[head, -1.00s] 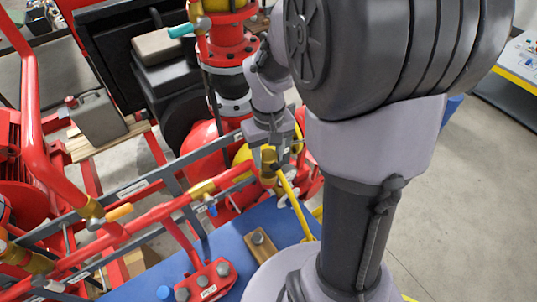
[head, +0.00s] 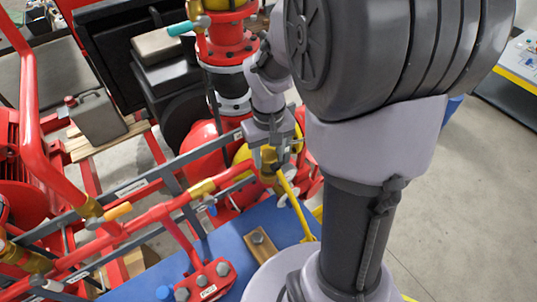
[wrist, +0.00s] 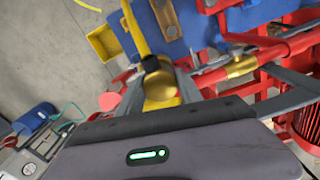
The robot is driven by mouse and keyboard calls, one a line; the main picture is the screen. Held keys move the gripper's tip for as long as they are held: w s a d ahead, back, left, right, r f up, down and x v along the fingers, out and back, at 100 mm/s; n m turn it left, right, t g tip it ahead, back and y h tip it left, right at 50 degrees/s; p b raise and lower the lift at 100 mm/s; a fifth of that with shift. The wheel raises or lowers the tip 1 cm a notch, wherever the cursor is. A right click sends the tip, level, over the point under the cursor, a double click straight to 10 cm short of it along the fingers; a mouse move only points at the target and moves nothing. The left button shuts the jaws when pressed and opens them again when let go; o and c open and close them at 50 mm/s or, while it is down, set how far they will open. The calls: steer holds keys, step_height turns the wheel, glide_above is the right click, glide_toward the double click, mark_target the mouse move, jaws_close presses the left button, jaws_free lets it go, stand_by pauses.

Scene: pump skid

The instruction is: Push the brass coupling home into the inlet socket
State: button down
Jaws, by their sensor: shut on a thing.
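My gripper (head: 268,152) is shut on the brass coupling (head: 267,175), whose lower part shows below the fingers in the head view. A yellow hose (head: 293,205) runs down from the coupling. In the wrist view the coupling (wrist: 160,88) lies between my fingers, with a dark band where the yellow hose (wrist: 135,32) begins. The coupling is close to the right end of a red pipe (head: 232,175) in the head view. I cannot pick out the inlet socket with certainty; the fingers and coupling hide that spot, so I cannot tell whether they touch.
A red flanged pump column (head: 230,50) stands close behind my gripper. A blue deck (head: 235,232) lies below. Open floor (head: 450,200) is at right.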

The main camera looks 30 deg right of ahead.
steer(key=shift+f+b, duration=1.25)
steer(key=shift+f, duration=0.2)
steer(key=c, duration=0.7)
jaws_free()
step_height(320, 180, up, 18)
steer(key=p, duration=0.2)
steer(key=shift+f+p, duration=0.25)
steer(key=shift+p, duration=0.1)
